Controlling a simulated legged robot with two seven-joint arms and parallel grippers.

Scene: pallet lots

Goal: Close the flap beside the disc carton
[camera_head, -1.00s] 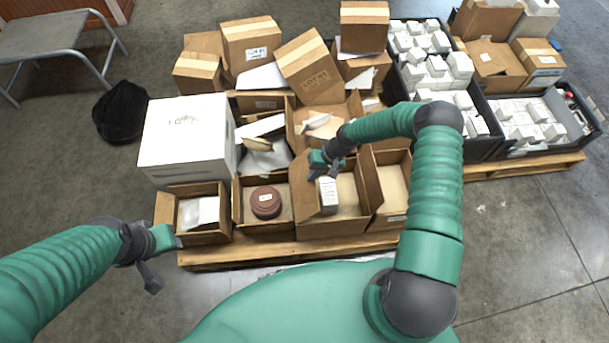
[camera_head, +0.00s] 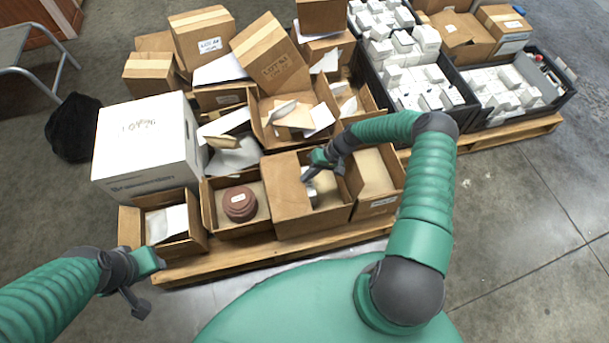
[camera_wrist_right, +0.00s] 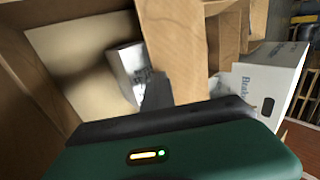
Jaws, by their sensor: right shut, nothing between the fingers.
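The disc carton (camera_head: 245,230), an open cardboard box, holds a stack of reddish-brown discs (camera_head: 240,204). Right of it, a carton with a small white box has a cardboard flap (camera_head: 285,186) on its left side. The flap leans inward over the left part of that carton. My right gripper (camera_head: 308,174) is shut and empty at the flap's right edge, over the opening; contact is unclear. The right wrist view shows the flap (camera_wrist_right: 176,50), the white box (camera_wrist_right: 127,70) and the dark fingertip (camera_wrist_right: 157,92). My left gripper (camera_head: 135,300) hangs left of the pallet; its jaws are unclear.
A big white box (camera_head: 147,150) stands behind the small left carton (camera_head: 190,245). Another open carton (camera_head: 377,205) is close on the right. Stacked cartons and black crates (camera_head: 455,112) of white boxes fill the back. The floor at right is clear.

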